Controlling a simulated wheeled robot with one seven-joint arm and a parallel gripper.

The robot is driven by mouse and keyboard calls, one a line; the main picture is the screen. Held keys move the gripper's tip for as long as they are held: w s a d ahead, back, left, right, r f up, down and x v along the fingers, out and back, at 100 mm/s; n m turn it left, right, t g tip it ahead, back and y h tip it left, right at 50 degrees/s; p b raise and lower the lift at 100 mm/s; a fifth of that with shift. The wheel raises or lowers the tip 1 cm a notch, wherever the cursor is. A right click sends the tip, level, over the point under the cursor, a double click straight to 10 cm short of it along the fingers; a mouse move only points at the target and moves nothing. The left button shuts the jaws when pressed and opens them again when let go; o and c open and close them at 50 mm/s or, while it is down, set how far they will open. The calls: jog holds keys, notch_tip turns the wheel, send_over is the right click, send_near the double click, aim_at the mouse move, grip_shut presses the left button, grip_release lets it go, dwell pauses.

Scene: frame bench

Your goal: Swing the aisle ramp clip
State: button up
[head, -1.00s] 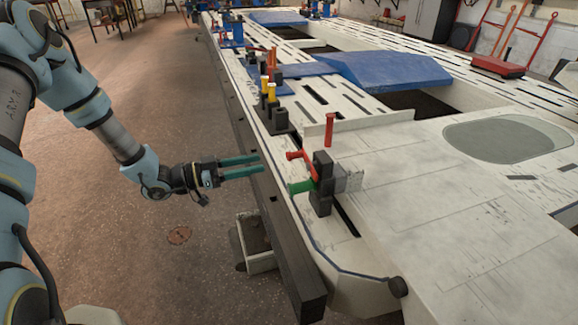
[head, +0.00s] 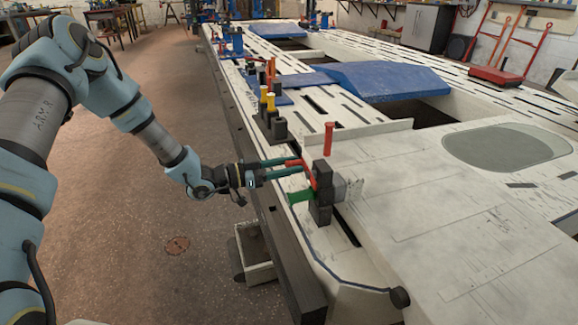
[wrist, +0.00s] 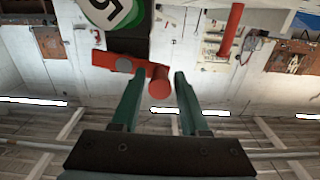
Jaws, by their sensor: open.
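A toggle clamp with a black body (head: 320,190), seemingly the ramp clip, stands upright near the frame bench's aisle-side edge. My gripper (head: 297,166) is open at the lever's outer end. In the wrist view the round end of the red lever (wrist: 159,84) shows between my two teal fingers, closer to the left one. Contact cannot be told.
An upright red post (head: 328,139) stands just behind the clamp. Black blocks with yellow tops (head: 270,103) line the white bench (head: 420,235) farther back. A dark beam (head: 285,255) runs along its near side.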

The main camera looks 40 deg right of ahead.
jog(key=shift+c, duration=0.3)
grip_shut()
